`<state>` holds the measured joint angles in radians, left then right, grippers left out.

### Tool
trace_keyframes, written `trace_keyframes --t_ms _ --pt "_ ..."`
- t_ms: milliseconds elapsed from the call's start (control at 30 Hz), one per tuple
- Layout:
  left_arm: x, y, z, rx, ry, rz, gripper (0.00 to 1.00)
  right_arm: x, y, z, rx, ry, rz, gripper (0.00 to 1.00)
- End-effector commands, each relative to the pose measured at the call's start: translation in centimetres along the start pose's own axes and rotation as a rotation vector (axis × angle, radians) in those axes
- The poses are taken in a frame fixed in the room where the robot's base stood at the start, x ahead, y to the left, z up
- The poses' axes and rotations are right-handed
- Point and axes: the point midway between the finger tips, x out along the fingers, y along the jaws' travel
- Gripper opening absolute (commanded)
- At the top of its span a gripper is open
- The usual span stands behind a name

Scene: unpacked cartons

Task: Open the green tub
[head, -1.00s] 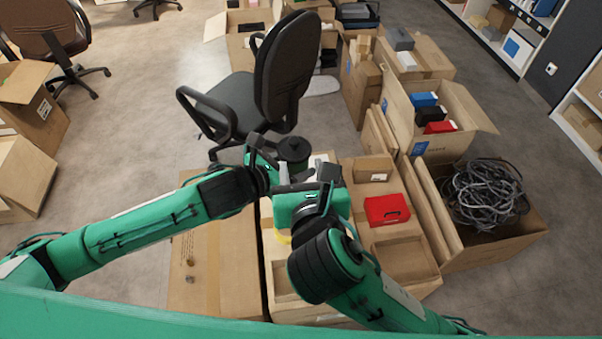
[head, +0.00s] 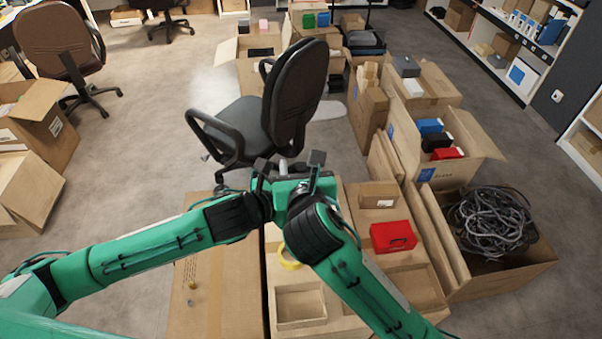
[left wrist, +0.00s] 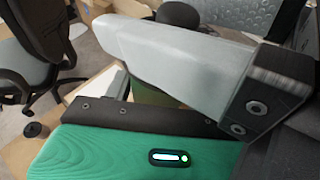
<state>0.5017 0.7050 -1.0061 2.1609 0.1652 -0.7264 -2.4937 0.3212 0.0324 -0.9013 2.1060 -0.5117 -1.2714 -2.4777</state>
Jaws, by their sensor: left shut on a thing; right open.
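In the left wrist view a dark green surface, likely the green tub (left wrist: 150,97), shows in a small patch behind a pale finger. Most of it is hidden, and its lid cannot be made out for certain. In the head view the tub is hidden behind my grippers. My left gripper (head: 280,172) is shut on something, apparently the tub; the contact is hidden. My right gripper (head: 303,168) is open, close beside the left one above the cartons. A dark rounded thing (left wrist: 180,14) shows beyond the pale finger; I cannot tell what it is.
A yellow tape roll (head: 289,259) lies on the carton below my arms. A red box (head: 393,236) and a small brown box (head: 378,195) lie to the right. An office chair (head: 297,98) stands close behind. A carton of cables (head: 545,262) is at the right.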

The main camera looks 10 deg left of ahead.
Motion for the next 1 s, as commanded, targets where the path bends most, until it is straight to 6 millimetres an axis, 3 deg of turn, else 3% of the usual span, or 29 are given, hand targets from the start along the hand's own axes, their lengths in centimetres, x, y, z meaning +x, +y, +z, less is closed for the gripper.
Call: trace_keyframes --t_ms 267,500,1000 --pt "-0.01 0.0 0.05 0.0 -0.001 0.0 0.14 0.1 0.0 0.02 0.0 0.0 0.0 0.43" --pt "-0.01 -0.02 0.06 0.0 -0.001 -0.001 0.14 0.07 0.04 0.02 0.001 0.0 0.001 0.0" --pt "0.0 -0.08 0.09 0.0 -0.002 -0.002 0.14 0.1 -0.01 0.02 0.0 0.0 0.0 0.0"
